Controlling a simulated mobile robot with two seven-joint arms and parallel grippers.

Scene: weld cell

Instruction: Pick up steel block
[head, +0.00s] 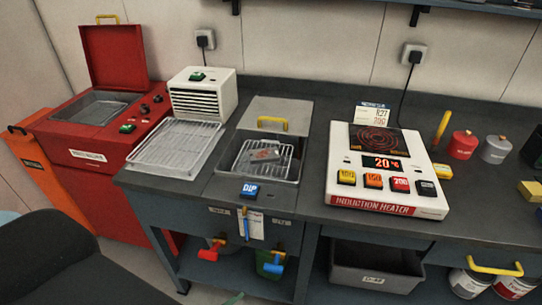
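A small grey block-like piece (264,155) with a faint reddish mark lies in the wire basket of the dip tank (234,185), left of the picture's middle. It looks like the steel block, but it is too small to be sure. The tank's lid with a yellow handle (272,123) sits behind the basket, leaving the basket uncovered. Neither of my grippers shows in the head view, and nothing is seen touching the piece.
An induction heater (388,205) reading 20 stands right of the tank. A wire rack on a tray (174,147) and a white vented box (202,95) are left of it. A red open-lidded unit (113,60) stands far left. Red and grey canisters (462,145) stand right.

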